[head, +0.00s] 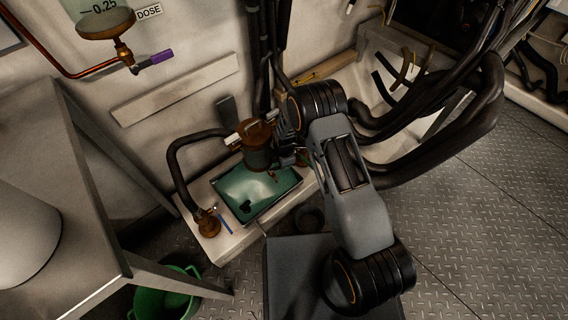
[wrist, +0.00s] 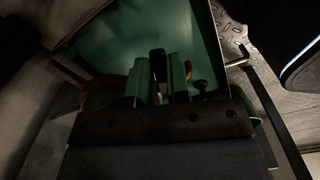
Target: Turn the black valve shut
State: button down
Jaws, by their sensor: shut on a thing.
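My gripper (head: 287,152) is low beside the brass-coloured cylinder (head: 257,145), near the right end of the green tray (head: 232,187). In the wrist view my gripper (wrist: 163,78) has its fingers close together on a narrow dark piece, which looks like the handle of the black valve (wrist: 158,68). A bit of orange-brown metal shows just right of the fingers. In the head view my wrist and fingers hide most of the valve, so its handle angle cannot be told.
A thick black hose (head: 176,165) runs down to a brass fitting (head: 207,222) left of the tray. A purple-handled valve (head: 154,60) is on the wall pipe. A metal table (head: 85,150) stands at left, a green bucket (head: 165,296) below. Black hoses crowd the right. Floor at far right is clear.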

jog(key=c, duration=1.1)
grip_release()
notch_tip(320, 180, up, 14)
jog(key=p, duration=0.4)
jog(key=shift+p, duration=0.3)
jog(key=shift+s+f, duration=0.1)
